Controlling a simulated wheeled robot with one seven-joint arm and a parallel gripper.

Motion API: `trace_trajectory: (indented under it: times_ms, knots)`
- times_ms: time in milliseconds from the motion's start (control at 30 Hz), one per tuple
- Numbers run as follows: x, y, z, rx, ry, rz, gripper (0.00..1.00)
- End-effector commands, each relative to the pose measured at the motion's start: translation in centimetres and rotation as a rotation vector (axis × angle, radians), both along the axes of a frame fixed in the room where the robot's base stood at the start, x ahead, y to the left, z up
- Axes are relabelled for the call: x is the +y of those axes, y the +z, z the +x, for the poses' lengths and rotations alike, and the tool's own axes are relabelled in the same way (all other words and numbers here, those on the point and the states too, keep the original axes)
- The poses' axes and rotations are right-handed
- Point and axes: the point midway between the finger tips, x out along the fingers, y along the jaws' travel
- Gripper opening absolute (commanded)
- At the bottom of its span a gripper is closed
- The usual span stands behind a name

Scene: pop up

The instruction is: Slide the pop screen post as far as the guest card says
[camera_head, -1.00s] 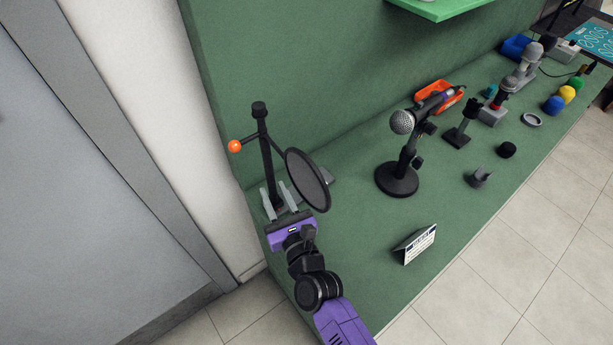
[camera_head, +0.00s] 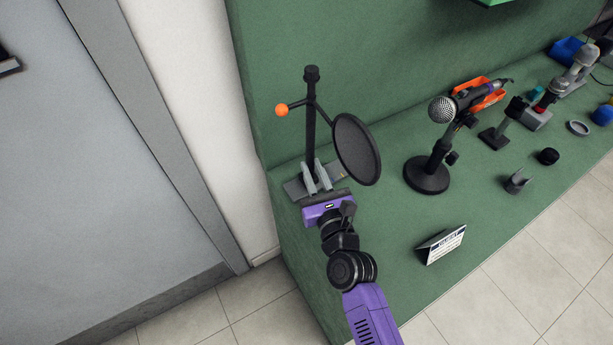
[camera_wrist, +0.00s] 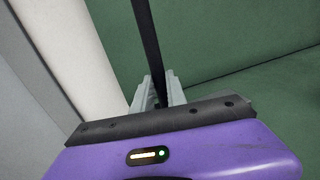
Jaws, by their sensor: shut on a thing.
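The pop screen post (camera_head: 311,125) is a black upright rod with a dark cap, an orange ball (camera_head: 281,110) on a side arm to the left and a round black mesh screen (camera_head: 356,150) to the right. It stands on a grey rail (camera_head: 296,188) on the green bench. My gripper (camera_head: 315,178) is shut on the lower part of the post. In the wrist view the post (camera_wrist: 148,40) runs down between the two grey fingers. The guest card (camera_head: 441,244) is a folded white card near the bench's front edge; its print is too small to read.
A microphone (camera_head: 441,110) on a black round-based stand (camera_head: 427,178) is right of the screen. A grey clip (camera_head: 516,182), a black knob (camera_head: 548,156) and an orange tray (camera_head: 487,93) lie farther right. A green wall rises behind the post.

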Motion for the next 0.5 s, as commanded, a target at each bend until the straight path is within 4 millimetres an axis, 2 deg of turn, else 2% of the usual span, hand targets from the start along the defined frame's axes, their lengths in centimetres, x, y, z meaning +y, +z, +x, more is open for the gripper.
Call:
trace_trajectory:
  times_ms: [500]
  knots:
    - [-3.0,-0.3,1.9,0.0,-0.004,0.0,0.0]
